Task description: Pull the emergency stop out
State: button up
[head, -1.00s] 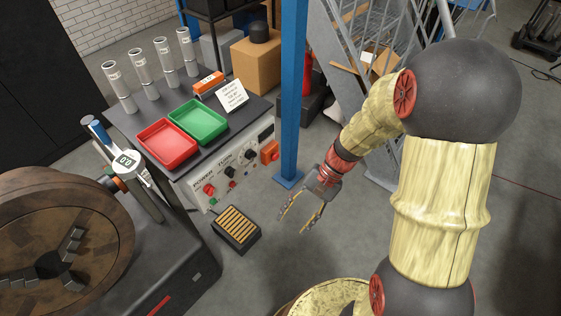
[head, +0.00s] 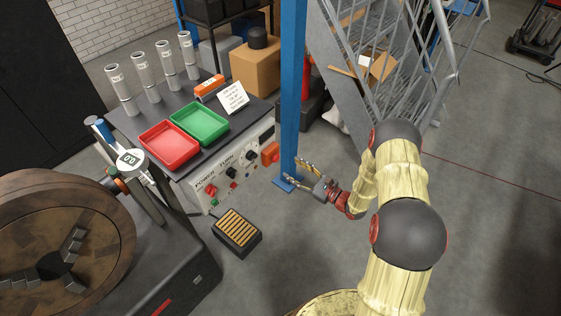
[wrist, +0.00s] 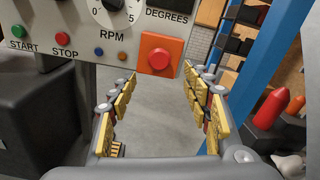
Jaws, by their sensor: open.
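The emergency stop is an orange-red box with a round red button, on the right end of the white control panel's front (head: 270,153). In the wrist view the stop (wrist: 158,58) shows its face, straight ahead and just above the gap between the fingertips. My gripper (head: 296,170) is open and empty, to the right of the stop in the head view and apart from it. In the wrist view my gripper (wrist: 160,75) has its fingers spread wide, with grey floor between them.
A blue post (head: 292,90) stands close to my gripper; it also shows at right in the wrist view (wrist: 255,75). The panel (wrist: 75,45) has START and STOP buttons and a dial. A foot pedal (head: 237,232) lies on the floor. Metal stairs (head: 370,60) stand behind.

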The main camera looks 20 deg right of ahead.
aim_at(277, 159)
jog(key=b+x, duration=0.2)
jog(key=x, duration=0.4)
jog(key=shift+w+a+r, duration=0.1)
jog(key=shift+a, duration=0.1)
jog(key=shift+w+a+r, duration=0.1)
jog(key=shift+w+a, duration=0.3)
jog(key=shift+w, duration=0.2)
jog(key=c, duration=0.3)
grip_shut()
